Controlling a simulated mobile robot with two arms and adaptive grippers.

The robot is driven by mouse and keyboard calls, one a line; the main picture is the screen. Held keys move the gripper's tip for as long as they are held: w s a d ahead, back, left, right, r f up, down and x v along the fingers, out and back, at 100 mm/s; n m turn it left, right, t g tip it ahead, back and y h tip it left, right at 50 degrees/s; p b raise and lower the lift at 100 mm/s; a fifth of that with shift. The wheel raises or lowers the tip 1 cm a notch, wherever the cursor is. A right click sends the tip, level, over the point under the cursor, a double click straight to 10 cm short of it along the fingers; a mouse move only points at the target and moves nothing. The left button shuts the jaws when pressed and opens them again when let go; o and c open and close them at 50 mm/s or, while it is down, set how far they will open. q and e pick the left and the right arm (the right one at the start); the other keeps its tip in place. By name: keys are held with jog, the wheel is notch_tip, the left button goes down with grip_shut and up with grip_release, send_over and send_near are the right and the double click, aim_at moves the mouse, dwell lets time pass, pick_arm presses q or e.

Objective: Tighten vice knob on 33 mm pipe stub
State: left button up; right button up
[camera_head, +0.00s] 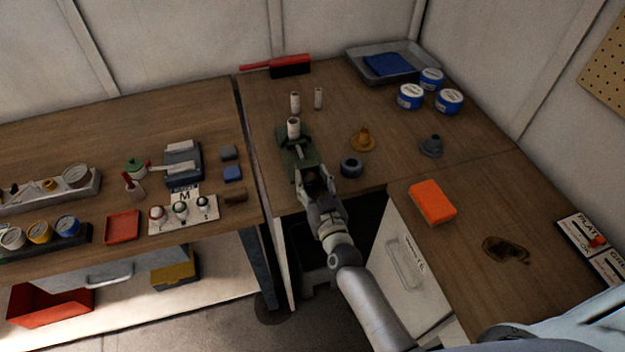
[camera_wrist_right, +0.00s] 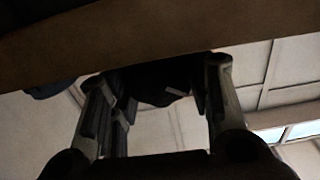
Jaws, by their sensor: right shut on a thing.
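The green vice (camera_head: 298,148) stands near the front edge of the back table. A pale pipe stub (camera_head: 293,127) is upright in it. My right gripper (camera_head: 312,182) is at the near side of the vice, at the table's front edge, shut on the vice knob. In the right wrist view my gripper's fingers (camera_wrist_right: 160,100) stand on either side of a dark shape (camera_wrist_right: 160,90) below the table edge, which I take to be the knob. The knob is mostly hidden by the gripper in the head view. My left gripper is not in view.
Blue-labelled tins (camera_head: 411,97) and a grey tray (camera_head: 410,53) are farther back. An orange block (camera_head: 432,203) lies on the right table.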

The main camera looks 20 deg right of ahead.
jog(key=shift+m, duration=0.7)
jog(key=o, duration=1)
jog(key=s, duration=1.2)
jog(key=shift+d, duration=0.2)
